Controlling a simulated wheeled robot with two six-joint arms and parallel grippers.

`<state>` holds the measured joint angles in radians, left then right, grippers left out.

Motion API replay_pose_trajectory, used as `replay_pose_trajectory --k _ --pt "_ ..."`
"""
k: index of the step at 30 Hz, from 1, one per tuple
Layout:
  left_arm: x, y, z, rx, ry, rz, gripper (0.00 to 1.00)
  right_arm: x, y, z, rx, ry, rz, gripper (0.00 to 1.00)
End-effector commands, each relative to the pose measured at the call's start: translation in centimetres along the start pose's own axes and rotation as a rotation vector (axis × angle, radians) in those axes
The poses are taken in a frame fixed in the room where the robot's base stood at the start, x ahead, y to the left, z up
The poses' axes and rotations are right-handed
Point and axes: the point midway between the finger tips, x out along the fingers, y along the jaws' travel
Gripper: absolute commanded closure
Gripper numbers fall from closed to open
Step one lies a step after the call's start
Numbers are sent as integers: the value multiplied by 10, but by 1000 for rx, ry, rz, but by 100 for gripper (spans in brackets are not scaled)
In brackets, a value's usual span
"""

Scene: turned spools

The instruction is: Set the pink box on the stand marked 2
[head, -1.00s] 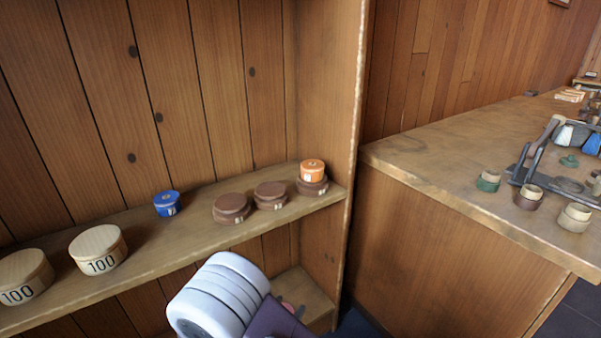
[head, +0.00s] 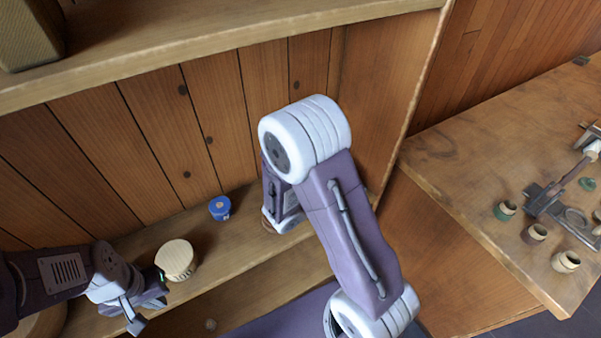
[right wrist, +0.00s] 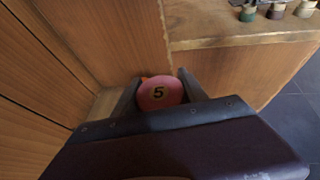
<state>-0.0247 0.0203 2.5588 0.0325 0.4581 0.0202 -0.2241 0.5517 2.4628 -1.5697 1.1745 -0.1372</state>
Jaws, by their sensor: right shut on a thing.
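The pink box (right wrist: 152,96), round and marked 5, sits between the fingers of my right gripper (right wrist: 160,80), which is shut on it. In the head view my right arm's pale elbow and purple link hide that gripper and the box. They also cover the part of the shelf where the brown round stands are. Only a sliver of brown (head: 267,224) shows beside the arm, and no stand number is readable. My left gripper (head: 148,308) looks open and empty, at the lower left in front of the shelf, near a pale wooden round box.
The pale wooden box (head: 175,258) and a small blue box (head: 220,208) stand on the shelf (head: 215,247). An upper shelf board (head: 220,52) runs above. A side panel closes the shelf's right end. A workbench (head: 500,125) with small pots and tools is at the right.

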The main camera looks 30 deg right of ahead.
Motion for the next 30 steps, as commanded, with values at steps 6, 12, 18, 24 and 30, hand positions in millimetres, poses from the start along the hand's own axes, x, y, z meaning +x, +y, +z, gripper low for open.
replay_pose_trajectory --k 6,12,18,24,30 --pt "0 0 1 0 -1 0 100 2 14 -9 0 0 -1 89" --pt "-3 0 0 0 -1 0 100 9 69 -43 1 0 0 89" --pt "-4 0 0 0 -1 0 100 14 108 -66 1 0 -1 89" --pt "-4 0 0 0 -1 0 100 15 116 -72 -1 0 -1 89" --pt "-4 0 0 0 -1 0 100 28 115 -102 -3 0 -2 89"
